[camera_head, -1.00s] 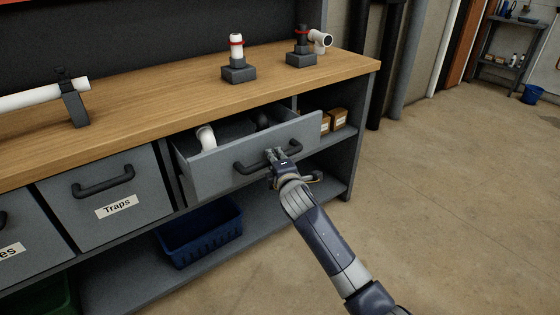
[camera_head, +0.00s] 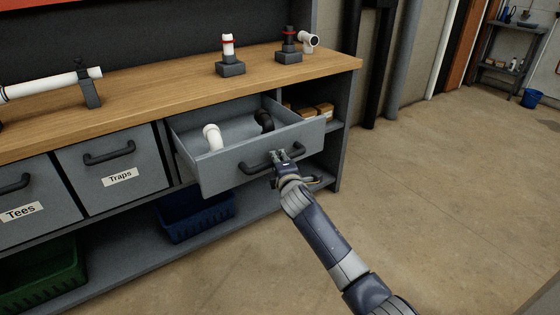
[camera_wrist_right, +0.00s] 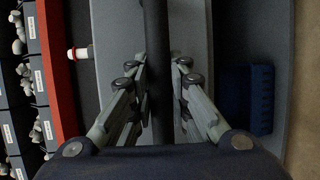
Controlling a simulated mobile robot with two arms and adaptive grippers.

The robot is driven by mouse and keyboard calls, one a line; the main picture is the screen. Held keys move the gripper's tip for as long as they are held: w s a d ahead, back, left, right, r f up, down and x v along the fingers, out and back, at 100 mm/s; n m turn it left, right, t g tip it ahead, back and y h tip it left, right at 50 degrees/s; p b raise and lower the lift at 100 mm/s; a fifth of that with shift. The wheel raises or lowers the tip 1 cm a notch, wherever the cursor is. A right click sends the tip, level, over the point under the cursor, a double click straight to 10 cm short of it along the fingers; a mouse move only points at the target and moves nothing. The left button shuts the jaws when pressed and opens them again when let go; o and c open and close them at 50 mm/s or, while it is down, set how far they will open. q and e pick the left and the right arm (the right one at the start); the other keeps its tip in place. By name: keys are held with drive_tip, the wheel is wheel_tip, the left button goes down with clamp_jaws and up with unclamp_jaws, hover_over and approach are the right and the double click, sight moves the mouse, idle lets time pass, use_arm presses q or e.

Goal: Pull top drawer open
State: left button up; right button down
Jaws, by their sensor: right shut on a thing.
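The grey top drawer (camera_head: 225,165) is pulled out from under the wooden workbench top. Its inside shows a white pipe elbow (camera_head: 211,135) at the left and a black fitting (camera_head: 264,120) at the back right. My right gripper (camera_head: 281,156) is shut on the drawer's dark bar handle (camera_head: 254,166), near the handle's right end. In the right wrist view the handle (camera_wrist_right: 156,70) runs upright between the two fingers. The label side of this drawer is partly hidden by my gripper and arm. My left gripper is not in view.
A Traps drawer (camera_head: 115,175) and a Tees drawer (camera_head: 35,205) are shut at the left. A blue bin (camera_head: 195,218) and a green bin (camera_head: 40,275) sit on the lower shelf. Pipe fittings stand on the benchtop (camera_head: 180,85). The floor at the right is clear.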

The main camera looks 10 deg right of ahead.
drive_tip(key=c, duration=1.8)
unclamp_jaws()
drive_tip(key=shift+s+a+r, duration=0.1)
drive_tip(key=shift+s+r, duration=0.25)
drive_tip(key=shift+s, duration=1.6)
drive_tip(key=shift+s+a+r, duration=0.15)
drive_tip(key=shift+s+r, duration=0.25)
drive_tip(key=shift+s, duration=1.55)
drive_tip(key=shift+s+a+r, duration=0.1)
drive_tip(key=shift+s+r, duration=0.25)
drive_tip(key=shift+s, duration=1.6)
drive_tip(key=shift+f, duration=0.15)
